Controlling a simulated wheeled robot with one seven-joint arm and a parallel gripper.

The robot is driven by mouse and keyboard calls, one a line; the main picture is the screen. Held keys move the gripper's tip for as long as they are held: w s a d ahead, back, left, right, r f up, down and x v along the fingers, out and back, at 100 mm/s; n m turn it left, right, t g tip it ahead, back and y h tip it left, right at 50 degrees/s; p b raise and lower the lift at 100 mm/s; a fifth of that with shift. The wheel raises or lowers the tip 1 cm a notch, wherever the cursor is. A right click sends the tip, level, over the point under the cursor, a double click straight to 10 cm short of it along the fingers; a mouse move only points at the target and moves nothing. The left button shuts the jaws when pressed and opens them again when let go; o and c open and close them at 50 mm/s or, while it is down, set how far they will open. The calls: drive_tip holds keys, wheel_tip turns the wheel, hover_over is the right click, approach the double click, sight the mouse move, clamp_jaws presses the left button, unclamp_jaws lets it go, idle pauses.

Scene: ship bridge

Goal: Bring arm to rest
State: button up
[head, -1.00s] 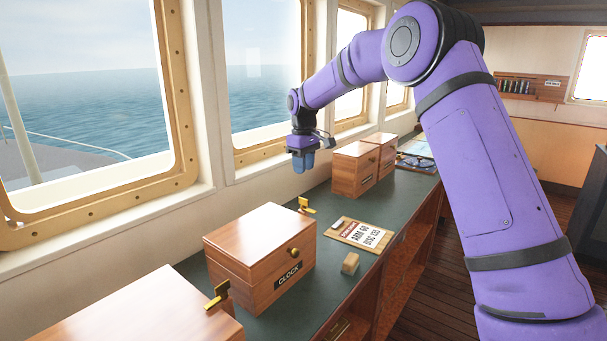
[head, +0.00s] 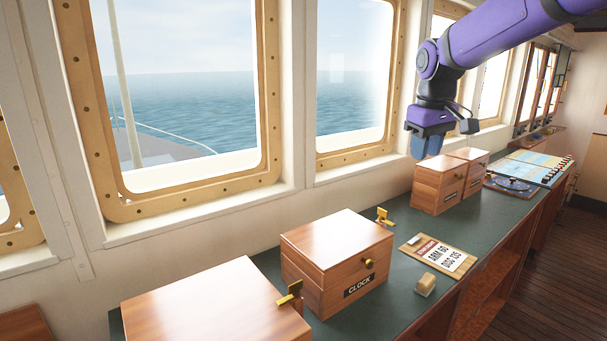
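My purple arm (head: 520,35) reaches in from the upper right in the head view. My gripper (head: 425,146) points down in the air, above and in front of the far wooden boxes. Its blue fingers look close together, but I cannot tell whether they are open or shut. I see nothing held below the fingertips.
A green-topped counter (head: 395,285) runs under the windows. On it stand a CLOCK box (head: 335,250), a nearer wooden box (head: 215,300), far boxes (head: 437,185), a label board (head: 438,252), a small wooden block (head: 425,284) and a chart (head: 535,168).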

drive_tip(key=s+d+r+m+t, duration=0.1)
drive_tip(key=s, duration=0.8)
drive_tip(key=s+d+r+m+t, duration=0.1)
drive_tip(key=s+d+r+m, duration=0.1)
drive_tip(key=s, duration=0.7)
drive_tip(key=s+f+m, duration=0.1)
drive_tip(key=s+f, duration=0.1)
drive_tip(key=s, duration=0.5)
drive_tip(key=s+d+f+m+t, duration=0.1)
drive_tip(key=s+f, duration=0.2)
drive_tip(key=s, duration=0.4)
drive_tip(key=shift+f, duration=0.25)
